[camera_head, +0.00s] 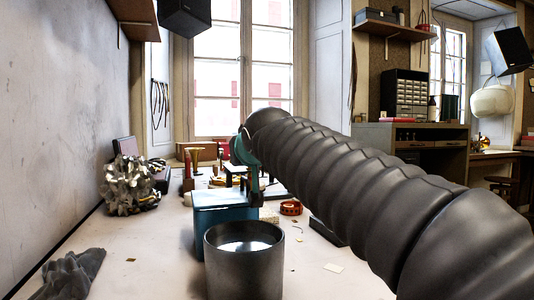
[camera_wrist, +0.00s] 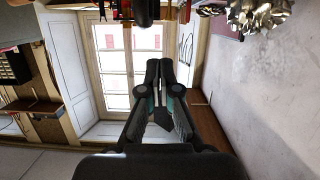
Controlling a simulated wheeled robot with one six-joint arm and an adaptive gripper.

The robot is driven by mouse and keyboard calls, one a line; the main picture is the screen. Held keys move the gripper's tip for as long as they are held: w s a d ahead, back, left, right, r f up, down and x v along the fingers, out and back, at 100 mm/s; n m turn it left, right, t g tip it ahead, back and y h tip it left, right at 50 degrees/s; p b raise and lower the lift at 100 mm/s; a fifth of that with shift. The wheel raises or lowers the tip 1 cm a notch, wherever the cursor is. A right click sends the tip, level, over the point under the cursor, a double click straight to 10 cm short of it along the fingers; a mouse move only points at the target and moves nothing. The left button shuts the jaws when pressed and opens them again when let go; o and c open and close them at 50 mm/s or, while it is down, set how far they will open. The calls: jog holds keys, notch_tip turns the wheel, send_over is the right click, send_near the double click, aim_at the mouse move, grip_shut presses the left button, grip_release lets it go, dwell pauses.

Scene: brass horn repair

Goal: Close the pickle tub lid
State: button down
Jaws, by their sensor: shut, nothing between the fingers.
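A blue box-shaped tub (camera_head: 210,225), which looks like the pickle tub, stands on the bench in the head view. Its top looks flat and covered, but my arm and gripper hide part of it, so I cannot tell whether the lid is fully down. My gripper (camera_head: 254,196) is at the tub's right side near its top, mostly hidden behind my arm. I cannot tell whether it touches. In the wrist view my gripper (camera_wrist: 160,65) has its fingers together with nothing between them. The tub is not clearly visible there.
A dark open cylinder (camera_head: 245,275) with a bright inside stands in front of the tub. A crumpled metal lump (camera_head: 130,187) and a grey cloth (camera_head: 72,274) lie to the left. An orange-red ring (camera_head: 291,208) lies to the right. Tools stand behind; the front right bench is fairly clear.

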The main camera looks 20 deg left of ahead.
jog(key=shift+w+d+f+b, duration=0.2)
jog(key=shift+d+f+b, duration=0.05)
jog(key=shift+f, duration=0.25)
jog(key=shift+w+d+f+b, duration=0.2)
jog(key=shift+f+b, duration=0.1)
jog(key=shift+f, duration=0.25)
jog(key=shift+w+d+f+b, duration=0.15)
jog(key=shift+d+f+b, duration=0.1)
jog(key=shift+f, duration=0.25)
jog(key=shift+f, duration=0.1)
notch_tip(320, 180, up, 10)
dwell(0.3)
